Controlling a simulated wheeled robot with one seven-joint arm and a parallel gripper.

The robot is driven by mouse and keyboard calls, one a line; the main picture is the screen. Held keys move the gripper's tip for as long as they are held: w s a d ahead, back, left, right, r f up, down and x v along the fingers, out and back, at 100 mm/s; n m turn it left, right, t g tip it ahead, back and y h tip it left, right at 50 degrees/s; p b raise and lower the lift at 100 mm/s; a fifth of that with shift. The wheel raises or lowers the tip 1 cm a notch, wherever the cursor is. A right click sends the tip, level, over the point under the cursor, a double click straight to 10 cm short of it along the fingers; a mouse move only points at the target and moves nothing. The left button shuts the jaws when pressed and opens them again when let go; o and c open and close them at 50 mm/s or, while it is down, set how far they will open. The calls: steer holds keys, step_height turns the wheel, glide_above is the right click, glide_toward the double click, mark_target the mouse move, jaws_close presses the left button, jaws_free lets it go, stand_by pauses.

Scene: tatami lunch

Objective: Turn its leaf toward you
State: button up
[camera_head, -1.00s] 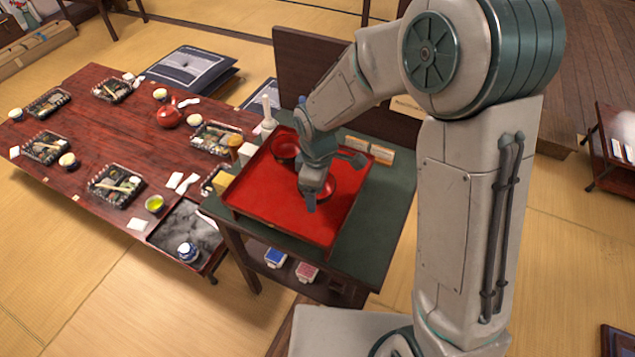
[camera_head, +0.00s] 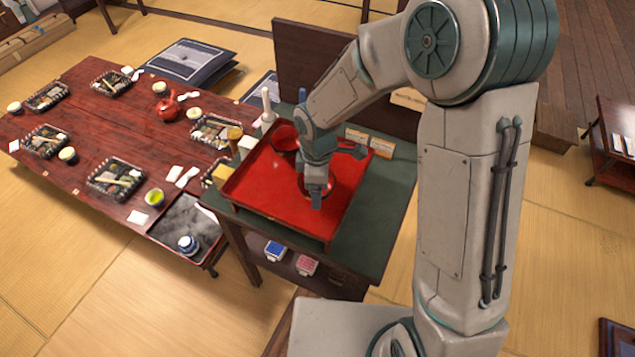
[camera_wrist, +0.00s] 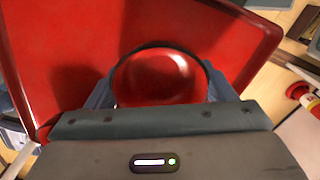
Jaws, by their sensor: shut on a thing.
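A round, glossy red lacquer piece (camera_wrist: 160,76) with a dark rim shows in the wrist view, between the fingers of my gripper (camera_wrist: 160,90). The fingers are shut on its sides. I cannot tell whether it is a bowl or a lid, and no leaf shows on it. In the head view my gripper (camera_head: 316,198) points down over the red tray (camera_head: 270,190), and the red piece (camera_head: 329,183) shows partly behind it.
A second red bowl (camera_head: 285,138) stands at the tray's back left corner. A white bottle (camera_head: 267,106) and small boxes (camera_head: 378,147) stand behind the tray. The low table (camera_head: 110,140) at left holds several set meals. The tray's front left is clear.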

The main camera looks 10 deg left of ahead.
steer(key=shift+f, duration=0.25)
steer(key=o, duration=1)
steer(key=shift+o, duration=0.2)
steer(key=shift+r, duration=0.15)
steer(key=shift+r+p, duration=1.9)
steer(key=shift+r, duration=0.5)
